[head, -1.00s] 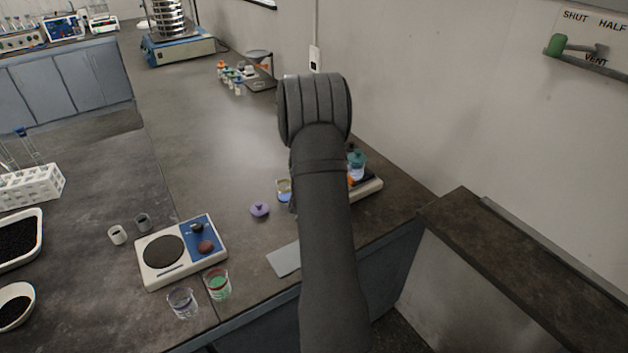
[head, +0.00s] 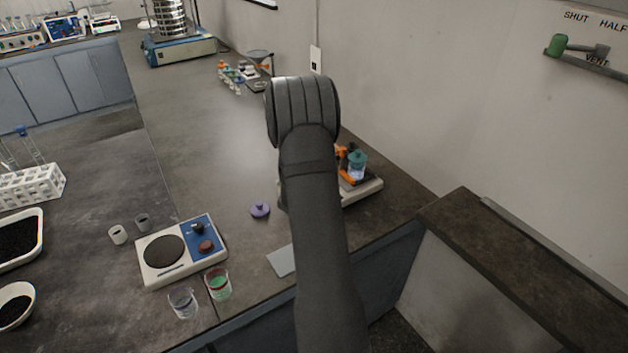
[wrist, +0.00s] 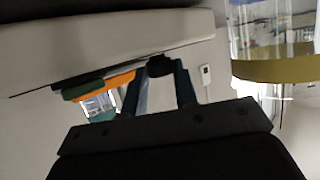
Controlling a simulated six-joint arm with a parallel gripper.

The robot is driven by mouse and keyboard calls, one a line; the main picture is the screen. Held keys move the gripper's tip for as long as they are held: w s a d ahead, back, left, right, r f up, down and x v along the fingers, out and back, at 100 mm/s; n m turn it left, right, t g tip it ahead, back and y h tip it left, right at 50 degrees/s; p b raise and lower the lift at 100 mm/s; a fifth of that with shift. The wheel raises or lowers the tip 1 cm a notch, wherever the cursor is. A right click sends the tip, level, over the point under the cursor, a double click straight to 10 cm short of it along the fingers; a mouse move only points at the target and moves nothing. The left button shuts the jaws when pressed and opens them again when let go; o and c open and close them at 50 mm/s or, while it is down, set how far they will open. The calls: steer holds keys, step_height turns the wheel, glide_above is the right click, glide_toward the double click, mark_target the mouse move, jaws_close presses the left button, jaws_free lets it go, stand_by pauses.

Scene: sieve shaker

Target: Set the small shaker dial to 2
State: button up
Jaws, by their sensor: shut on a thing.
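The small shaker (head: 362,191) stands near the bench's right front edge in the head view. It has a pale base and an orange clamp (head: 346,180) beside a teal-lidded jar (head: 357,162). My arm covers its left part and hides my gripper there. In the wrist view, the pale housing (wrist: 110,45) fills the upper left. My gripper (wrist: 161,78) has its two dark fingers closed around a small black knob (wrist: 160,65) at the housing's edge, which looks like the dial. No scale or number can be read, so the setting cannot be told.
A purple-lidded thing (head: 260,210) and a grey flat plate (head: 281,260) lie left of my arm. A hotplate (head: 180,252) and two beakers stand front left. A glass vessel with a yellow-brown band (wrist: 272,68) is close at right in the wrist view.

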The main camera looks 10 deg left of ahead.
steer(key=o, duration=1)
steer(key=shift+s, duration=0.1)
steer(key=v, duration=1.7)
steer(key=shift+s+r, duration=0.1)
steer(key=shift+r, duration=0.1)
